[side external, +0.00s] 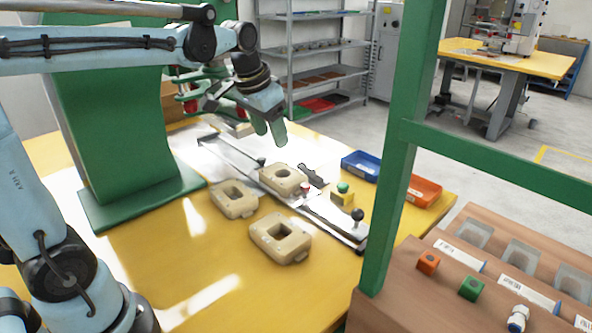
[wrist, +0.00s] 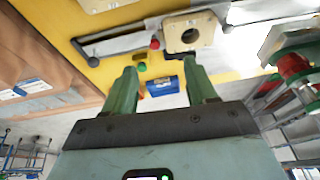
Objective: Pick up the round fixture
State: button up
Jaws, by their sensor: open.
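The round fixture (side external: 272,186), a beige block with a round hole, sits on the metal rail in the middle of the yellow table. It also shows at the top of the wrist view (wrist: 173,44). My gripper (side external: 270,129) is above and behind it, apart from it, with green fingers pointing down. In the wrist view my gripper (wrist: 160,73) has its two fingers apart and nothing between them.
Two other beige fixtures with squarer holes, one left (side external: 222,208) and one in front (side external: 268,249), lie on the table. A yellow block with a green button (side external: 342,198), a blue bin (side external: 361,167) and an orange bin (side external: 424,191) stand right. A green post (side external: 402,150) rises nearby.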

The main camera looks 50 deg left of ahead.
jog(key=w+a+f+g, duration=0.1)
jog(key=w+a+g, duration=0.1)
jog(key=w+a, duration=0.4)
jog(key=g, duration=0.2)
send_over(274, 167)
jog(key=s, duration=0.1)
jog(key=shift+h, duration=0.3)
notch_tip(274, 167, down, 11)
jog(key=shift+r, duration=0.15)
jog(key=shift+w+f, duration=0.2)
jog(key=shift+f, duration=1.2)
jog(key=shift+w+f, duration=0.2)
jog(key=shift+f, duration=1.15)
jog(key=c, duration=1)
jog(key=shift+o, duration=0.2)
jog(key=shift+r, duration=0.2)
notch_tip(274, 167, up, 18)
jog(key=shift+f, duration=0.15)
jog(key=shift+d, duration=0.1)
